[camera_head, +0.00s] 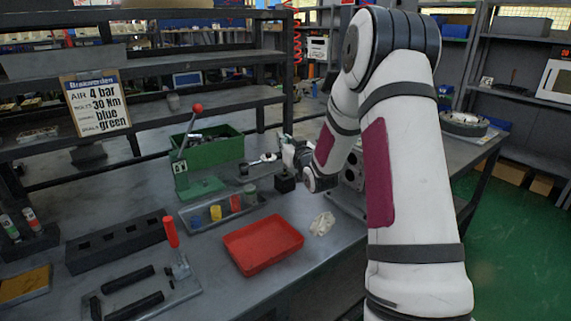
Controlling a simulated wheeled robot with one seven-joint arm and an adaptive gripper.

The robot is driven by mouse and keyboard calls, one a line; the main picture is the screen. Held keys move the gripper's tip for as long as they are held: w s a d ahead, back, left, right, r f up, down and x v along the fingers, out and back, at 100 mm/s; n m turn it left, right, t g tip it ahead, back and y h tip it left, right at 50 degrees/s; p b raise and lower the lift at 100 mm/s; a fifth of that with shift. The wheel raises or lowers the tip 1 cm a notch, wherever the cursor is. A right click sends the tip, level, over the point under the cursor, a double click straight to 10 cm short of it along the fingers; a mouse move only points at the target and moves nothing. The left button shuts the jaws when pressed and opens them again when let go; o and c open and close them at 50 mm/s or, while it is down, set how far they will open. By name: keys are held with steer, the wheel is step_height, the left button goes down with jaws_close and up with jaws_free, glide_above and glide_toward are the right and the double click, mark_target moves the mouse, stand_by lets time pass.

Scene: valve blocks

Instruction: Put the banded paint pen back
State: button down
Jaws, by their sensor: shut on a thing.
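My gripper (284,158) is at the back of the bench, left of my white arm. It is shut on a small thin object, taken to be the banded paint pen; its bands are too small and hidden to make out. A small black block (285,184) stands just below my gripper. I cannot tell whether the held object touches it. A slim pale piece with dark parts (263,159) shows just left of the gripper; I cannot tell whether it is held. Two upright red, white and green cylinders (30,218) stand in a dark holder at the far left.
A red tray (263,244) lies empty at the front. A grey tray (190,222) holds several coloured cylinders. A green lever press (199,185), green bin (215,148), long black block with holes (115,243) and crumpled cloth (322,223) stand around.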

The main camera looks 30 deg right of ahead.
mark_target(285, 168)
steer(key=shift+f, duration=2.5)
steer(key=shift+b, duration=0.3)
steer(key=shift+f, duration=0.15)
steer(key=c, duration=1.7)
jaws_free()
steer(key=shift+o, duration=0.2)
